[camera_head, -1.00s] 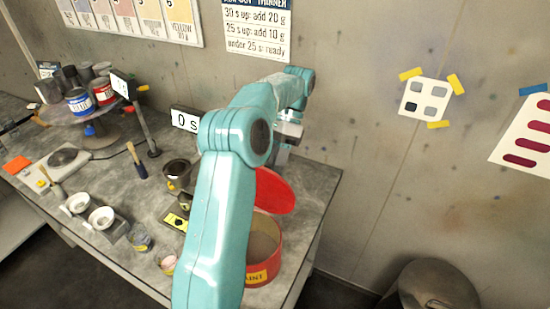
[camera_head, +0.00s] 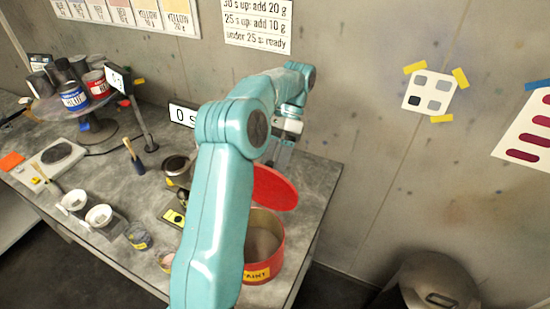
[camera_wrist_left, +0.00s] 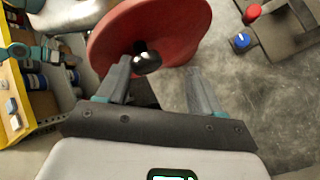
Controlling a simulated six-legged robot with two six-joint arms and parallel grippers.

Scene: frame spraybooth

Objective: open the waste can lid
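The red can (camera_head: 264,273) with a yellow label reading "…AINT" stands at the bench's right front corner. Its mouth shows. Its round red lid (camera_head: 273,188) is tilted up at the back of the mouth. In the left wrist view the lid (camera_wrist_left: 185,30) has a black knob (camera_wrist_left: 147,61). My left gripper (camera_head: 281,155) is above and behind the lid. In the left wrist view its fingers (camera_wrist_left: 160,68) are apart, with the knob between them, close to the left-hand finger. I cannot tell whether they touch. My right gripper is out of view.
A dark cup (camera_head: 176,168), a yellow-faced timer (camera_head: 173,217), small white bowls (camera_head: 98,216) and a turntable with paint cans (camera_head: 75,97) stand left of my arm. A lidded metal bin (camera_head: 437,283) is at lower right. The wall (camera_head: 360,150) is close behind.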

